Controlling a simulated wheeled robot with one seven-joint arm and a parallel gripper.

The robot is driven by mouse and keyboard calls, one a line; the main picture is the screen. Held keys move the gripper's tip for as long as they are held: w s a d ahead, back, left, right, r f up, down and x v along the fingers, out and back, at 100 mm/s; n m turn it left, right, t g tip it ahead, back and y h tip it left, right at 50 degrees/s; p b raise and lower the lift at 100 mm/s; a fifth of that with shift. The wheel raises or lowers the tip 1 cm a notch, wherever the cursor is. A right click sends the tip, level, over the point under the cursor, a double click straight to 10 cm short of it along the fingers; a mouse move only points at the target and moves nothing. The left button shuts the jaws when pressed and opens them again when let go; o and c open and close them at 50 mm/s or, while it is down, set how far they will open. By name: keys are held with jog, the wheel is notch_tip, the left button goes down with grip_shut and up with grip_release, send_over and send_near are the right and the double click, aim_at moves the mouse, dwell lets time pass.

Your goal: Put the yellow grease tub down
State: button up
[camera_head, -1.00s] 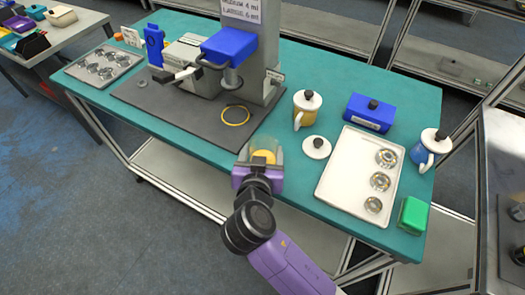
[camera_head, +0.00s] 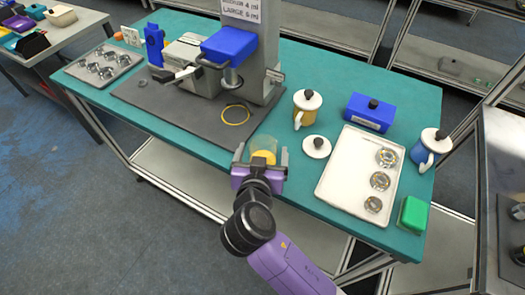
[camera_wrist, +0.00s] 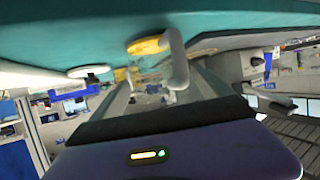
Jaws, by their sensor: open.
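The yellow grease tub (camera_head: 264,144) is a clear cup with yellow grease inside. It is upright at the front edge of the teal table, between the dark mat and the white tray; its base is mostly hidden by my gripper. My gripper (camera_head: 261,158) is open, with one finger on each side of the tub and a gap visible beside it. In the wrist view, where the table appears at the top, the yellow grease (camera_wrist: 146,45) shows close to the teal surface.
The white tray (camera_head: 333,185) with metal rings is to the right. A yellow ring (camera_head: 236,115) lies on the dark mat (camera_head: 190,117) below the blue-headed press (camera_head: 228,47).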

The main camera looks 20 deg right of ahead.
jog(key=b+v, duration=0.1)
jog(key=v, duration=1)
jog(key=shift+s, duration=0.3)
jog(key=shift+a, duration=0.1)
jog(key=w+a+r+n+t+y, duration=0.1)
jog(key=a+n+t+y, duration=0.3)
jog(key=a+n+y, duration=0.5)
jog(key=s+d+f+m+h, duration=0.1)
jog(key=s+d, duration=0.7)
jog(key=s, duration=0.5)
jog(key=s+d+f+m, duration=0.1)
jog(key=s+d, duration=0.7)
jog(key=s, duration=0.5)
jog(key=shift+d+m+g+h, duration=0.3)
jog(key=shift+h, duration=0.1)
